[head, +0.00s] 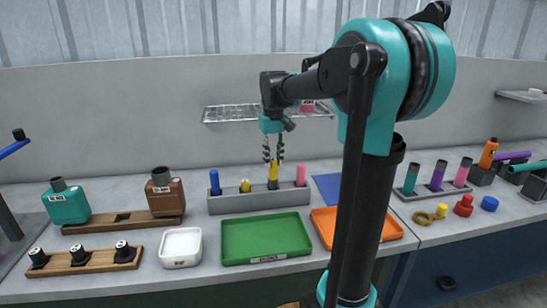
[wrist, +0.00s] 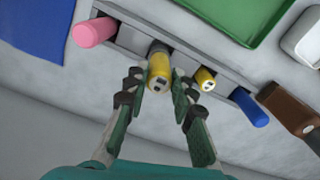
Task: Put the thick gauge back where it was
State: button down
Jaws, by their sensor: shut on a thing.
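A long grey rack (head: 235,205) stands on the bench with a blue gauge (head: 214,182), a short, thinner yellow gauge (head: 245,186) and a pink gauge (head: 301,175) in it. My gripper (head: 273,161) points down over the rack, between the thinner yellow and the pink gauge. It is shut on the thick yellow gauge (wrist: 159,70), whose yellow end faces the wrist camera and whose other end is dark. That dark end meets the rack in the wrist view; how deep it sits in a slot is hidden. The thinner yellow gauge (wrist: 205,78) stands close beside one finger.
A green tray (head: 265,256), an orange tray (head: 393,229) and a white dish (head: 180,263) lie in front of the rack. A wire shelf (head: 235,113) hangs behind my gripper. More coloured gauges (head: 437,175) stand at right.

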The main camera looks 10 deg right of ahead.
jog(key=shift+f, duration=0.15)
jog(key=c, duration=1.3)
grip_release()
notch_tip(320, 180, up, 13)
jog(key=shift+r, duration=0.15)
